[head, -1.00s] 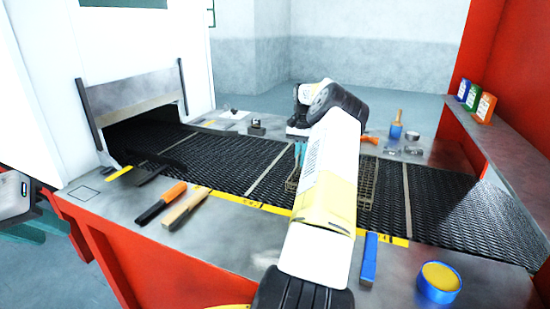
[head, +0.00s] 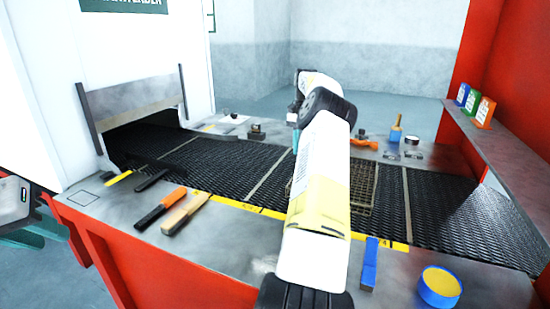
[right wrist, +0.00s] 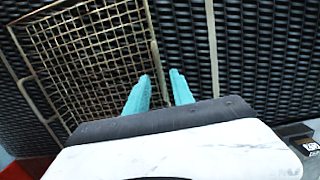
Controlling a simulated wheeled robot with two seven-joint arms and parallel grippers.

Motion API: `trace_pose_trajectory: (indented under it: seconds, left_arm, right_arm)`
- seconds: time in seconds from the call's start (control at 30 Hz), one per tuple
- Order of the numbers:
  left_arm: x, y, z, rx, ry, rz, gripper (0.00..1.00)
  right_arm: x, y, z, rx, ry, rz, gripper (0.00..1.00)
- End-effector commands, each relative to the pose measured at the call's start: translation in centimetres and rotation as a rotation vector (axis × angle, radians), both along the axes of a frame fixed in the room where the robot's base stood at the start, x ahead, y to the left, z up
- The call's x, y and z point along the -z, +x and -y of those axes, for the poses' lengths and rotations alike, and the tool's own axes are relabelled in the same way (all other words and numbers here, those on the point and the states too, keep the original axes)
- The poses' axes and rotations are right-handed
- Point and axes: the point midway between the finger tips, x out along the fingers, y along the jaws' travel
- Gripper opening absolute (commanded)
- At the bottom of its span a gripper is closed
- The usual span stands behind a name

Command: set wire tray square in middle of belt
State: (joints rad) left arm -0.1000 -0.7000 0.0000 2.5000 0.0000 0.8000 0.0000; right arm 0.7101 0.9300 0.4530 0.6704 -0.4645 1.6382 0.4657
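The wire tray (head: 362,187) is a brown-grey grid lying on the dark mesh belt (head: 233,160), partly hidden behind my right arm in the head view. In the right wrist view the tray (right wrist: 95,50) fills the upper left, its right rim running close to a pale cross bar on the belt. My right gripper (right wrist: 160,76) has two teal fingers apart, with the tray's right rim appearing between them; whether they touch it I cannot tell. In the head view it is mostly hidden behind the arm. My left gripper (head: 28,238) is at the far left edge, away from the belt, its fingers unclear.
An orange-handled tool (head: 160,211), a wooden-handled tool (head: 186,214), a blue bar (head: 369,265) and a blue-rimmed yellow tin (head: 439,287) lie on the near ledge. A brush (head: 396,130) stands on the far ledge. The oven mouth (head: 140,130) is left. The belt's left stretch is mostly clear.

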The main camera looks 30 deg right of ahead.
Motion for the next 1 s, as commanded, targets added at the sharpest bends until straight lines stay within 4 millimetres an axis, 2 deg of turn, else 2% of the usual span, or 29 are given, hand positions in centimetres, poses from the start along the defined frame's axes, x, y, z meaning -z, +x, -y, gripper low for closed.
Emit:
trace_pose_trajectory:
  seconds: [0.17, 0.27, 0.4, 0.53, 0.67, 0.8, 1.0]
  left_arm:
    - [0.0, 0.0, 0.0, 0.000, 0.000, 0.000, 0.26]
    - [0.0, 0.0, 0.0, 0.000, 0.000, 0.000, 0.26]
    - [0.0, 0.0, 0.0, 0.000, 0.000, 0.000, 0.26]
    - [0.0, 0.0, 0.0, 0.000, 0.000, 0.000, 0.26]
    - [0.0, 0.0, 0.0, 0.000, 0.000, 0.000, 0.26]
    - [0.0, 0.0, 0.0, 0.000, 0.000, 0.000, 0.26]
    - [0.0, 0.0, 0.0, 0.000, 0.000, 0.000, 0.26]
  right_arm:
    - [-1.8, 0.4, -0.6, -0.017, -0.005, 0.008, 0.29]
    - [-4.0, 1.0, -2.7, -0.077, -0.024, 0.029, 0.29]
    - [-8.9, 1.6, -8.3, -0.219, -0.070, 0.087, 0.29]
    - [-13.1, 0.7, -14.1, -0.355, -0.111, 0.145, 0.29]
    - [-16.3, -1.6, -19.4, -0.472, -0.143, 0.205, 0.29]
    - [-18.7, -5.4, -24.4, -0.579, -0.168, 0.274, 0.29]
    - [-20.1, -12.2, -30.1, -0.703, -0.184, 0.383, 0.29]
